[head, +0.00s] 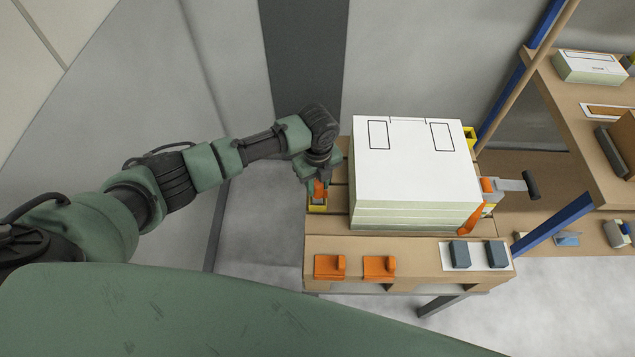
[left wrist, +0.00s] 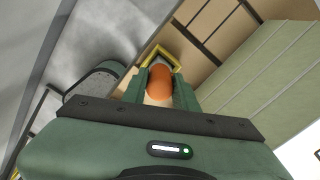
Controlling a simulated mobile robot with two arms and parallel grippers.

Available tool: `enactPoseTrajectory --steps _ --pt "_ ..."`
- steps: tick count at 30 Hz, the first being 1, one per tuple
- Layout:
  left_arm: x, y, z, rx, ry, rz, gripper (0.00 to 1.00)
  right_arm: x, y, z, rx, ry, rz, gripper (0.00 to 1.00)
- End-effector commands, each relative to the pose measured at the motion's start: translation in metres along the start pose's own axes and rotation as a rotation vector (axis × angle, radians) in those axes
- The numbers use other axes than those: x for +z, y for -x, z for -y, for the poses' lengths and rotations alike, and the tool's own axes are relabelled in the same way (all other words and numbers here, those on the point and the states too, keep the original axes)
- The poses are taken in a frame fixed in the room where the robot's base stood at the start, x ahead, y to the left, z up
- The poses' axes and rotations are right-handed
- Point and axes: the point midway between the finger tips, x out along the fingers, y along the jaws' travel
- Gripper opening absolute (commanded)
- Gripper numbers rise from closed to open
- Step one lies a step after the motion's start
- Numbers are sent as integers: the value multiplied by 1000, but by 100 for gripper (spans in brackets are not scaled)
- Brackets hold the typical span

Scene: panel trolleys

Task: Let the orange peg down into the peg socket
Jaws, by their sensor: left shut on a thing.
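My left gripper (head: 318,182) is shut on the orange peg (head: 319,189) at the left side of the trolley. In the left wrist view the peg (left wrist: 160,82) stands between the two green fingers (left wrist: 160,88). The yellow-rimmed peg socket (head: 317,207) is right below the peg in the head view. In the left wrist view the socket's yellow rim (left wrist: 172,50) frames the far side of the peg. The peg's lower end is hidden, so I cannot tell how deep it sits. My right gripper is not in view.
A stack of pale panels with a white top (head: 415,165) stands just right of the socket. Two orange blocks (head: 378,267) and two grey blocks (head: 460,254) lie on the trolley's front ledge (head: 420,262). A wooden shelf (head: 600,100) with blue posts stands at the right.

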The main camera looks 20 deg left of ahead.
Motion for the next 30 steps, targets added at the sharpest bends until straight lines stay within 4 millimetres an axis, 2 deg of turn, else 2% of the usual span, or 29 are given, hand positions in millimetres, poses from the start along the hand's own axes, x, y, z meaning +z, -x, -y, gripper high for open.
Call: enactPoseTrajectory --steps 15,16,18,30 --pt "0 -14 0 -1 0 0 0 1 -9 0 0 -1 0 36" --pt "0 -13 1 -2 0 0 34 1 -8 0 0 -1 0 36" --pt "0 -12 1 -2 0 0 53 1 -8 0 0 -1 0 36" --pt "0 -10 0 0 0 0 54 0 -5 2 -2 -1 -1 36"
